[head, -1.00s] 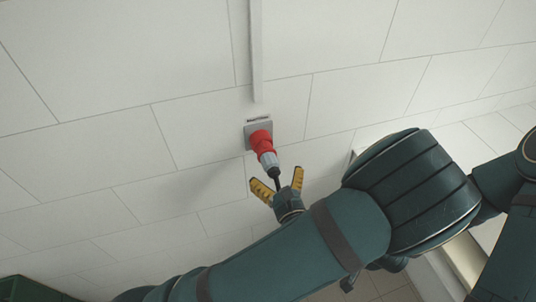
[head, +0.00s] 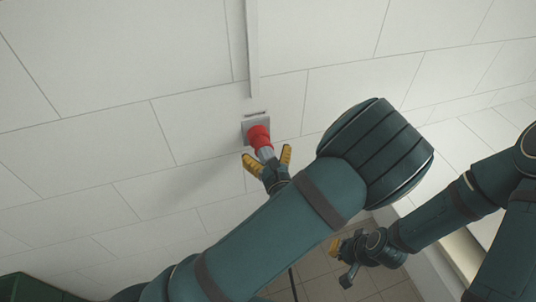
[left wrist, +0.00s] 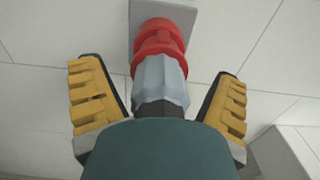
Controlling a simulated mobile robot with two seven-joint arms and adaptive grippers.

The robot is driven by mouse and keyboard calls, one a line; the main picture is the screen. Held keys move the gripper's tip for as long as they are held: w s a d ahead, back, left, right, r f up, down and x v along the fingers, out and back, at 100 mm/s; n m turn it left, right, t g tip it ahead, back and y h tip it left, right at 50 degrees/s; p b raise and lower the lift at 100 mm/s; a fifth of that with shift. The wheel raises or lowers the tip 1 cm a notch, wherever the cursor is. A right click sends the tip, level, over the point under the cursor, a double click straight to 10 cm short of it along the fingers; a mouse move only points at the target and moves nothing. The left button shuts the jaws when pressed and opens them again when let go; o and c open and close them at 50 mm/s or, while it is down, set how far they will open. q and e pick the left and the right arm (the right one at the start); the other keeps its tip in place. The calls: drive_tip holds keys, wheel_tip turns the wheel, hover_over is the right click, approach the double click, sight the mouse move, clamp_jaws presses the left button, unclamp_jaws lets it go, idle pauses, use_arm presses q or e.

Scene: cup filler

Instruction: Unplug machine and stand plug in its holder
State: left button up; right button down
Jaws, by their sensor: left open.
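The plug, a grey body (left wrist: 160,85) with a red collar, sits in the red socket (head: 258,135) on a grey wall plate (head: 251,122). My left gripper (head: 267,158) is open, its yellow fingers on either side of the plug's grey body. In the left wrist view the left gripper (left wrist: 160,95) has a gap between each finger and the plug. My right gripper (head: 340,262) hangs low at the right, away from the plug; its jaws are too small to tell. The plug's holder is not in view.
A white cable duct (head: 252,50) runs up the tiled wall above the socket. A dark cable (head: 293,284) hangs below my left arm. A green box (head: 30,288) is at the lower left. The wall around the socket is clear.

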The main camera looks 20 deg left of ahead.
use_arm(q)
drive_tip(key=shift+w+a+r, duration=0.6)
drive_tip(key=shift+r, duration=0.15)
idle(0.8)
drive_tip(key=shift+c, duration=0.2)
drive_tip(key=c, duration=1.3)
drive_tip(key=shift+s+d+f+y+p, duration=0.3)
drive_tip(key=shift+s+d+f+p, duration=0.15)
drive_tip(key=shift+s, duration=0.2)
drive_tip(key=shift+c, duration=0.7)
drive_tip(key=shift+s+d, duration=0.2)
clamp_jaws()
drive_tip(key=shift+v, duration=1.35)
drive_tip(key=shift+f, duration=0.2)
